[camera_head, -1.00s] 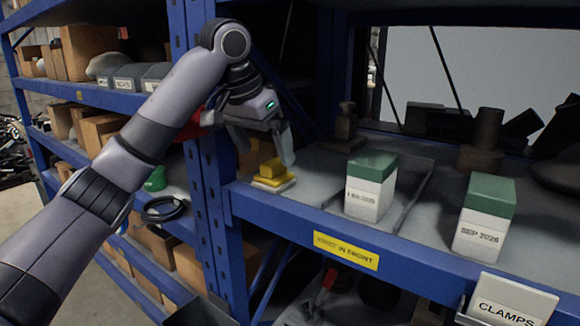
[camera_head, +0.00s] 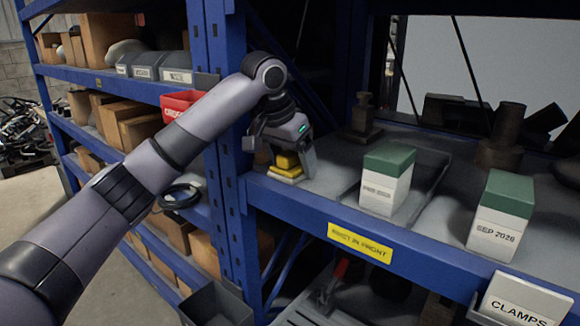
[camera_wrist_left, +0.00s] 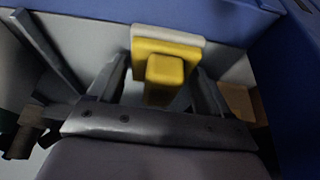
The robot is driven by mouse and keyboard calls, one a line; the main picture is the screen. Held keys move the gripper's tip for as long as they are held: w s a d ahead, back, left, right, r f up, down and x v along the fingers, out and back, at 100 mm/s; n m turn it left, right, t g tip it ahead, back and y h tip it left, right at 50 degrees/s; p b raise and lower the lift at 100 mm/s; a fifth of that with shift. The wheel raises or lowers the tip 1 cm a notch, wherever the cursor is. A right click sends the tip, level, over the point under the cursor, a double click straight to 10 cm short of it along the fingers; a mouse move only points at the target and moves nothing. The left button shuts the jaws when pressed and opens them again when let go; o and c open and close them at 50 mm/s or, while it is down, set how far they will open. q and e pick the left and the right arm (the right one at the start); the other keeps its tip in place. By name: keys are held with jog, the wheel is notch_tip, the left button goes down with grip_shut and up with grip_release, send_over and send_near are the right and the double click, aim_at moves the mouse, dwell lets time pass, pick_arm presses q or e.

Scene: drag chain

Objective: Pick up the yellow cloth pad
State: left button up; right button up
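The yellow cloth pad (camera_head: 286,166) sits on the blue-edged shelf by the upright post, a yellow block on a pale base. It also shows in the left wrist view (camera_wrist_left: 165,72), its narrow raised yellow part pointing toward the palm. My left gripper (camera_head: 282,153) is open over the pad. In the left wrist view its two fingers (camera_wrist_left: 161,88) stand on either side of the raised yellow part, with a visible gap on each side. In the head view, the gripper hides part of the pad's top. My right gripper is not in view.
The blue post (camera_head: 224,120) stands close left of the gripper. To the right are a green-topped white box (camera_head: 386,182) and another marked SEP 2026 (camera_head: 497,222). A dark metal piece (camera_head: 363,115) stands behind. A yellow label (camera_head: 359,242) is on the shelf edge.

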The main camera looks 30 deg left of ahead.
aim_at(279, 177)
pick_arm(q)
jog(key=c, duration=0.6)
jog(key=shift+r, duration=0.1)
jog(key=shift+r, duration=0.5)
notch_tip(279, 177, up, 3)
jog(key=shift+f, duration=0.15)
jog(key=s+b, duration=0.1)
jog(key=s, duration=0.3)
jog(key=s+b, duration=0.1)
jog(key=s, duration=0.1)
jog(key=shift+s+a+f+b, duration=0.15)
jog(key=shift+a+f+b, duration=0.15)
jog(key=shift+f+b, duration=0.05)
jog(key=s, duration=1.1)
jog(key=shift+s+a+r, duration=0.2)
jog(key=shift+s+a, duration=0.15)
jog(key=shift+a, duration=0.05)
